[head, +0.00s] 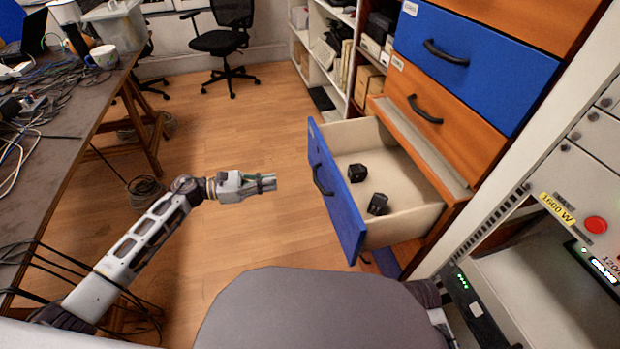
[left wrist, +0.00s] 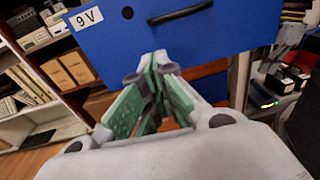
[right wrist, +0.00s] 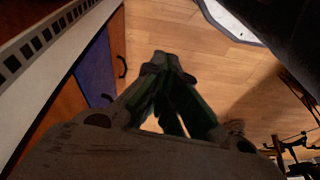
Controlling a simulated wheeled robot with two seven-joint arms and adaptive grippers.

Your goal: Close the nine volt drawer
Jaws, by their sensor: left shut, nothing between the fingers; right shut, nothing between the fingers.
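The nine volt drawer (head: 336,190) is blue-fronted and stands pulled out of the cabinet in the head view, with two small black items (head: 377,204) inside. Its front shows in the left wrist view (left wrist: 230,32), with a "9 V" label (left wrist: 82,18) and a dark handle (left wrist: 180,12). My left gripper (head: 274,182) is shut and empty, in front of the drawer front and a little to its left, apart from it in the head view. My right gripper (right wrist: 167,58) is shut and empty in the right wrist view, over the floor beside drawer fronts.
Closed blue (head: 475,55) and orange (head: 445,115) drawers sit above the open one. A cable-covered table (head: 70,130) stands at the left. A rack (head: 540,250) stands at the right.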

